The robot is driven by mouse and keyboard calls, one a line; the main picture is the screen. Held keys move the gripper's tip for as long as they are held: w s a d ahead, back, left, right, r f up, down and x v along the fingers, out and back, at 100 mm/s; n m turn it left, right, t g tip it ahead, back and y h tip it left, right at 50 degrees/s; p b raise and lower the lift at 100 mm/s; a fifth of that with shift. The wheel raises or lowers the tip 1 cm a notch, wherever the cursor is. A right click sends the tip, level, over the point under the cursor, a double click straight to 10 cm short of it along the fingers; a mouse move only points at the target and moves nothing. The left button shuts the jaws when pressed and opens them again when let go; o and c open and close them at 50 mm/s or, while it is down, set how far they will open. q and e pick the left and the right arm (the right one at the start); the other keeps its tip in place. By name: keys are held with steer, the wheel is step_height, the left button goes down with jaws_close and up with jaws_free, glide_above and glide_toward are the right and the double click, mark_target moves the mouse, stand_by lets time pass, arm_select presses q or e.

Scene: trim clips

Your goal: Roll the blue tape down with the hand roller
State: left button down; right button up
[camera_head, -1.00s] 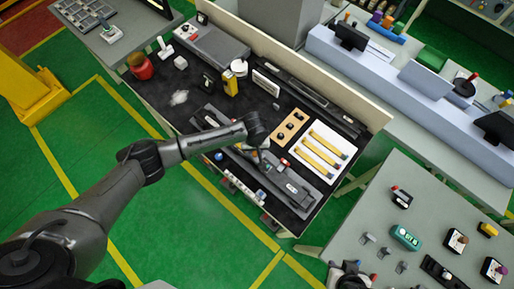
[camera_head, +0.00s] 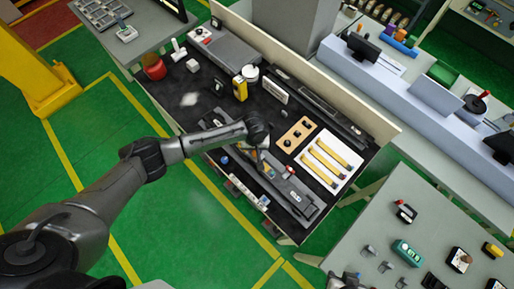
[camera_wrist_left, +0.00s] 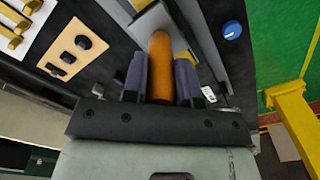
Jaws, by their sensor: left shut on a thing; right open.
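My left gripper (camera_head: 262,158) is over the front part of the black-topped bench, next to a long dark grey fixture (camera_head: 294,196). In the left wrist view its two purple-grey fingers (camera_wrist_left: 161,75) are shut on an orange-brown cylindrical handle (camera_wrist_left: 160,50), which looks like the hand roller's. The roller's far end is hidden, and I cannot tell whether it touches the grey surface beyond it. I cannot make out the blue tape. My right gripper is not in view.
A white tray (camera_head: 346,151) with yellow strips and a wooden block with dark knobs (camera_head: 294,135) lie to the right. A blue knob (camera_head: 224,159) stands left of the fixture. A yellow item (camera_head: 240,88) and a red pot (camera_head: 154,67) stand farther back.

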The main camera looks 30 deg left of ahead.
arm_select(q)
steer(key=shift+a+f, duration=0.25)
steer(key=shift+a, duration=0.4)
steer(key=shift+w+a, duration=0.2)
steer(key=shift+a, duration=0.45)
steer(key=shift+w+a, duration=0.2)
steer(key=shift+a, duration=0.5)
